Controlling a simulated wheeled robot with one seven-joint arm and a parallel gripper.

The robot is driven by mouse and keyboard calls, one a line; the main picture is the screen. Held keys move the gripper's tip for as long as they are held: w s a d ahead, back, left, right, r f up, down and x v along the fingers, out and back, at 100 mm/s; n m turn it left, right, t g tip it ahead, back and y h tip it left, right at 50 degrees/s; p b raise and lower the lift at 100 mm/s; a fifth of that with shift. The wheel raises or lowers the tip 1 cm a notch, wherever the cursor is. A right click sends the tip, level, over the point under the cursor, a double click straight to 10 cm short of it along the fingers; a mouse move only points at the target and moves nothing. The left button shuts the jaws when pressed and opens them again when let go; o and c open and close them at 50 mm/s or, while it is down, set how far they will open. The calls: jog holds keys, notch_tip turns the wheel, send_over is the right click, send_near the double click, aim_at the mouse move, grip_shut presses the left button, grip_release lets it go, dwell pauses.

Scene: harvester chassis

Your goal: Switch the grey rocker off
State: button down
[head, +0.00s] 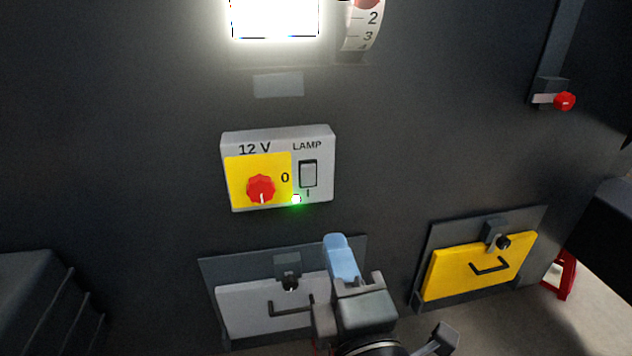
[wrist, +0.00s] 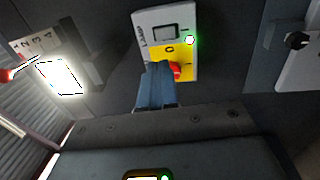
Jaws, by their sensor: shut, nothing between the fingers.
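The grey rocker (head: 308,174) sits in a dark frame under the word LAMP, on the right of a light grey switch panel (head: 320,140). An "I" mark is below it and a "0" is to its left. I cannot tell which end is pressed in. The rocker also shows in the wrist view (wrist: 164,33). My gripper (head: 336,240) has blue fingers, shut and empty, below and slightly right of the panel in the head view. In the wrist view its fingertips (wrist: 157,68) overlap the panel's edge; the rocker stays uncovered, and no contact shows.
A red knob (head: 261,188) sits on the panel's yellow plate, beside a lit green light (head: 296,199). A bright lamp (head: 275,18) glows above, near a numbered dial (head: 361,30). Below are a grey hatch (head: 245,308) and a yellow hatch (head: 470,268). A red-tipped lever (head: 564,101) is right.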

aim_at(312, 166)
jog(key=p+x, duration=0.2)
jog(key=x, duration=1.2)
jog(key=shift+w+r+p, duration=0.35)
jog(key=shift+r+p, duration=0.25)
jog(key=shift+r, duration=0.05)
jog(key=shift+s+f, duration=0.1)
jog(key=shift+s, duration=0.05)
